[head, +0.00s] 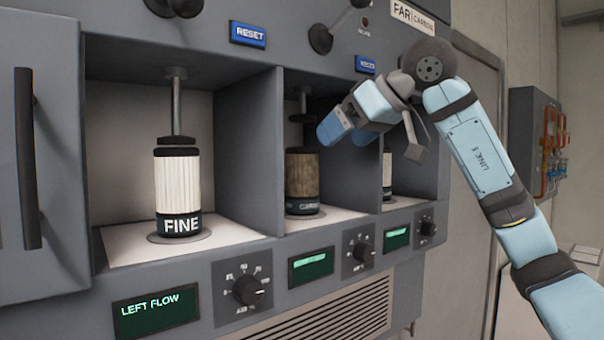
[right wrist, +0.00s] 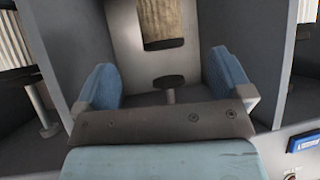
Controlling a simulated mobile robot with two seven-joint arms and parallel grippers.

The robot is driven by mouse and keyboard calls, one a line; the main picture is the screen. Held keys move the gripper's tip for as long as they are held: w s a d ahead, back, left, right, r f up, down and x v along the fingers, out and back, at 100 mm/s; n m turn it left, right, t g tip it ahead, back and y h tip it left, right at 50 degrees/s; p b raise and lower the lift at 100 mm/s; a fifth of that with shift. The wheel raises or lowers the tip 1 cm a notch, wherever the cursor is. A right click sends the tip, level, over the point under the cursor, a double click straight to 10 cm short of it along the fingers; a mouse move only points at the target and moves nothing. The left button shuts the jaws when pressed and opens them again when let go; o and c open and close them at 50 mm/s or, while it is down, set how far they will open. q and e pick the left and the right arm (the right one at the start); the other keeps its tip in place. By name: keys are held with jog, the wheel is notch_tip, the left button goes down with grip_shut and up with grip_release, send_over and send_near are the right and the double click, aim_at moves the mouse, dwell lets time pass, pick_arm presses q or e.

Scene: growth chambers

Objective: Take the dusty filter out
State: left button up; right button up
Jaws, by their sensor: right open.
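The dusty filter (head: 302,175) is a brown pleated cylinder standing upright in the middle chamber. Its pleats show at the top of the right wrist view (right wrist: 158,20), with its dark cap toward the gripper. A rod with a dark disc (head: 303,118) hangs above it, with a gap between disc and cap; the disc also shows in the right wrist view (right wrist: 168,81). My right gripper (head: 347,130) is open and empty at the middle chamber's mouth, above and right of the filter, not touching it. My left gripper is out of view.
A white filter marked FINE (head: 179,190) stands in the left chamber under a lowered rod (head: 177,110). Another filter (head: 387,170) stands in the right chamber, mostly hidden. Grey dividers (head: 262,150) separate the chambers. Knobs (head: 248,290) and displays (head: 155,309) line the front below.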

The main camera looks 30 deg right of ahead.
aim_at(309, 149)
jog(key=w, duration=0.2)
jog(key=shift+w+a, duration=0.35)
jog(key=shift+a, duration=0.05)
jog(key=p+x, duration=0.1)
jog(key=x, duration=0.5)
jog(key=shift+w+a+r+p, duration=0.1)
jog(key=shift+w+r+p, duration=0.1)
jog(key=shift+w+p, duration=0.2)
jog(key=shift+s, duration=0.1)
jog(key=shift+c, duration=0.2)
jog(key=c, duration=1.3)
jog(key=shift+r, duration=0.1)
